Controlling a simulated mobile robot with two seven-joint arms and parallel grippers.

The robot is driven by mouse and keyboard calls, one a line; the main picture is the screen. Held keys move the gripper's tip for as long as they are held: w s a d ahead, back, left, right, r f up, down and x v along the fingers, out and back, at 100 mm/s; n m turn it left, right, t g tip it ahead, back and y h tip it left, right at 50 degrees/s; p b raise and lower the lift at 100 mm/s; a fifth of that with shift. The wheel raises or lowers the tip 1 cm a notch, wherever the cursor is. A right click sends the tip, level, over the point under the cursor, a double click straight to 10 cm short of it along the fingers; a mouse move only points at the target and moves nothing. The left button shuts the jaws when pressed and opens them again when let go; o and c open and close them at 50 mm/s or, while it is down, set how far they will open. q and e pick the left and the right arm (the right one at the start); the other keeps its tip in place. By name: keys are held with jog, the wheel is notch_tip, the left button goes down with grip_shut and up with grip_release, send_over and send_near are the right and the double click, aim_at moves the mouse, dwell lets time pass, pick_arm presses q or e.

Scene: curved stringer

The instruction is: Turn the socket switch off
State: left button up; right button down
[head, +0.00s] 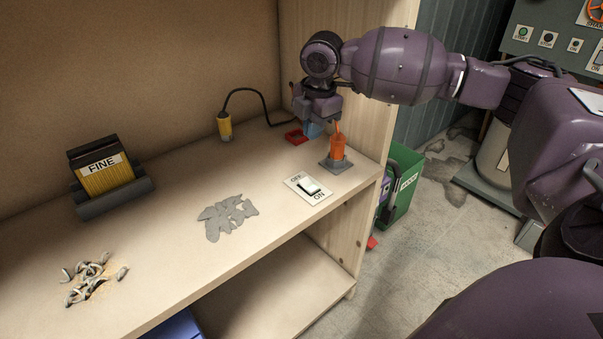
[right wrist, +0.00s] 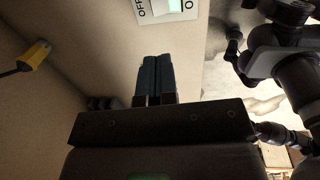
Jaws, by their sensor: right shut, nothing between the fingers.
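The socket switch (head: 308,188) is a white plate with a pale rocker, set near the front edge of the shelf. OFF is printed on its far left side and ON on its near right side; which way the rocker is tipped I cannot tell. My right gripper (head: 313,130) is behind the switch and apart from it, its blue fingers pointing down, shut and empty. In the right wrist view the shut fingertips (right wrist: 157,62) point toward the switch (right wrist: 165,8), which is cut off at the top edge. My left gripper is not in view.
An orange tool on a grey base (head: 336,164) stands right beside my right gripper. A small red item (head: 296,137) lies behind it. A yellow corded piece (head: 225,126), a FINE block (head: 105,175), grey scraps (head: 226,216) and curled bits (head: 93,277) occupy the shelf leftward.

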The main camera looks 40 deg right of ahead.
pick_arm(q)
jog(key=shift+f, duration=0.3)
pick_arm(e)
jog(key=shift+w+f, duration=0.1)
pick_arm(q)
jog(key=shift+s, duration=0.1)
pick_arm(e)
jog(key=b, duration=0.3)
send_near(305, 181)
jog(key=f, duration=0.6)
jog(key=shift+w+f, duration=0.1)
jog(key=shift+w, duration=0.15)
jog(key=shift+w+f, duration=0.15)
jog(key=shift+f, duration=0.4)
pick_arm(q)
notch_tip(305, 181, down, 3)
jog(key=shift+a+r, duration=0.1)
pick_arm(e)
jog(key=shift+f, duration=0.1)
